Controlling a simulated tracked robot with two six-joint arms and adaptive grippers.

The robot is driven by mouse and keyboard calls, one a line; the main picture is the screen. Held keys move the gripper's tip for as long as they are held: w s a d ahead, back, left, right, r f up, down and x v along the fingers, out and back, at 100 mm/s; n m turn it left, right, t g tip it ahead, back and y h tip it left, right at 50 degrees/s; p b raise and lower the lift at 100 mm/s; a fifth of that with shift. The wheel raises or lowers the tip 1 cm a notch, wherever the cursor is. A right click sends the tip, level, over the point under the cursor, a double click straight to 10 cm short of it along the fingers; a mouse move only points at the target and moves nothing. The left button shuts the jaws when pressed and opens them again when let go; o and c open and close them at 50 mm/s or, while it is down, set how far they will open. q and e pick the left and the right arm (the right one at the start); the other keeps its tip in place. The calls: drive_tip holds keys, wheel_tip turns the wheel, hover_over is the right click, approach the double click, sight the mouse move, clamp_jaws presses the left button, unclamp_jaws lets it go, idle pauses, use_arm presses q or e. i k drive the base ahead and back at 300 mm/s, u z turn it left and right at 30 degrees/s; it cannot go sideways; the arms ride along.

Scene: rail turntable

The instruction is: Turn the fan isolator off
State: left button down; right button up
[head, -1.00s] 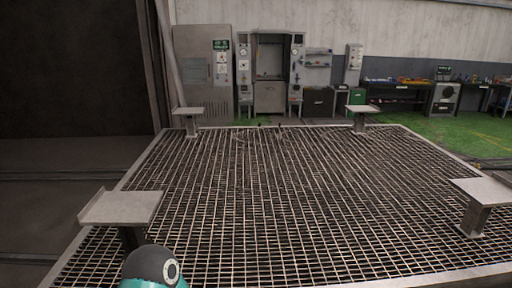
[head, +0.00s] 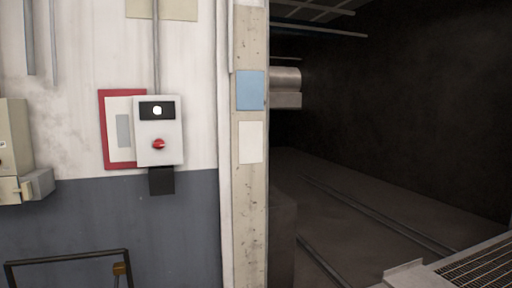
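A light grey control box (head: 158,130) is mounted on the wall in the left half of the head view. It has a dark window with a white round mark or light (head: 157,110) near its top and a red knob (head: 159,144) below. It may be the fan isolator, but no label is readable. A red-framed panel (head: 104,128) sits partly behind it, and a dark block (head: 161,181) hangs below it. Neither of my grippers shows in the head view.
A pale post (head: 251,205) with a blue sheet (head: 250,90) stands right of the box. Beyond it is a dark bay with floor rails (head: 375,217). Grating (head: 485,270) shows at lower right. A grey box (head: 12,140) and a dark frame (head: 70,257) are at left.

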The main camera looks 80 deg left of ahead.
sight(158, 143)
drive_tip(key=z, duration=1.5)
drive_tip(key=i, duration=0.1)
drive_tip(key=u, duration=3.05)
drive_tip(key=i, duration=0.3)
drive_tip(key=u, duration=2.45)
drive_tip(key=k, duration=0.35)
drive_tip(key=u, duration=0.45)
drive_tip(key=i, duration=1.1)
drive_tip(key=z, duration=0.2)
